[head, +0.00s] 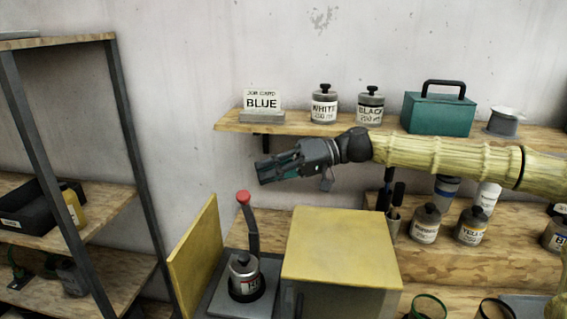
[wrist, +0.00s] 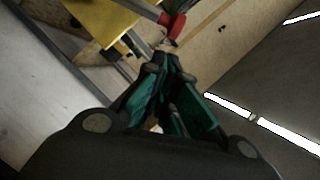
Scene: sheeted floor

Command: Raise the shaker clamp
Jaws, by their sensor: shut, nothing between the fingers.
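The shaker clamp is a dark lever (head: 252,232) with a red knob (head: 243,197) on top. It stands nearly upright beside the yellow-topped shaker housing (head: 340,245). A grey can (head: 244,275) with a partly readable label sits at its foot; whether the clamp touches the can's lid I cannot tell. My gripper (head: 262,172) is shut and empty, pointing left, above and slightly right of the knob in the head view. In the wrist view the closed fingertips (wrist: 172,62) are in front of the red knob (wrist: 174,24), apart from it in the picture.
A yellow panel (head: 197,258) stands upright left of the can. The wall shelf behind holds a job card reading BLUE (head: 262,103), a WHITE can (head: 324,105), a BLACK can (head: 370,107) and a teal toolbox (head: 438,113). A rack (head: 128,150) stands at left.

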